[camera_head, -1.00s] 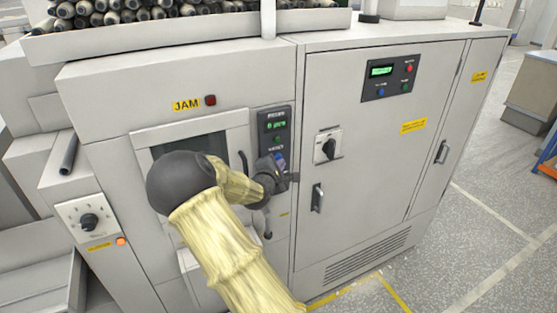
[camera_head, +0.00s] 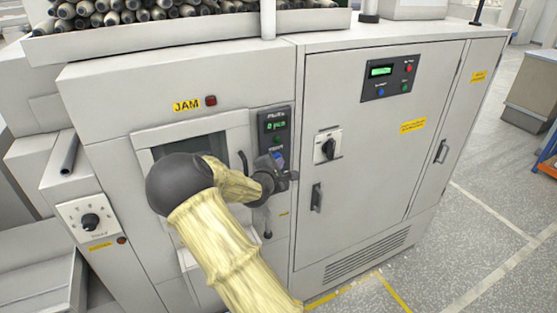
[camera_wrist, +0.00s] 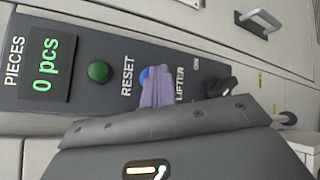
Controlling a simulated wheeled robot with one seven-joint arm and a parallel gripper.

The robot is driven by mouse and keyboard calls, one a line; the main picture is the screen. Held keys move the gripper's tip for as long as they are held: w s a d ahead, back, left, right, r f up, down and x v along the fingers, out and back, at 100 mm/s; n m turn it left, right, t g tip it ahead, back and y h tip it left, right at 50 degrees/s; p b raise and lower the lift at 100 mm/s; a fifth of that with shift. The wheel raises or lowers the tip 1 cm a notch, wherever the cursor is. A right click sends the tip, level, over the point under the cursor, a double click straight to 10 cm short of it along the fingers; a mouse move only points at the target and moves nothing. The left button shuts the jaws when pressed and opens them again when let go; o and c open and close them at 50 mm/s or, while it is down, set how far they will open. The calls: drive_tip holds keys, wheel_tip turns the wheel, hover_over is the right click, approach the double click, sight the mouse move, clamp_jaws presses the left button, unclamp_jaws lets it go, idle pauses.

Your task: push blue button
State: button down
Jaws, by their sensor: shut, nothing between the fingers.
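The blue button (camera_wrist: 146,76) shows as a small blue patch beside the RESET label in the wrist view. The rest of it is hidden behind my fingertips. My gripper (camera_wrist: 158,92) is shut and empty, its tips over the button; I cannot tell whether they touch or press it. In the head view my gripper (camera_head: 281,164) is at the lower part of the narrow dark panel (camera_head: 275,117). A green button (camera_wrist: 98,71) sits between the RESET label and the display (camera_wrist: 46,64) reading "0 pcs".
A black knob (camera_wrist: 222,87) is just past the fingertips in the wrist view. A second panel (camera_head: 396,70) on the right cabinet door holds another blue button (camera_head: 381,92). A rotary switch (camera_head: 327,149) and door handle (camera_head: 316,197) stand right of my gripper.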

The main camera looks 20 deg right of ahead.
drive_tip(key=shift+s, duration=0.95)
drive_tip(key=s, duration=0.5)
drive_tip(key=shift+d, duration=0.1)
idle(0.9)
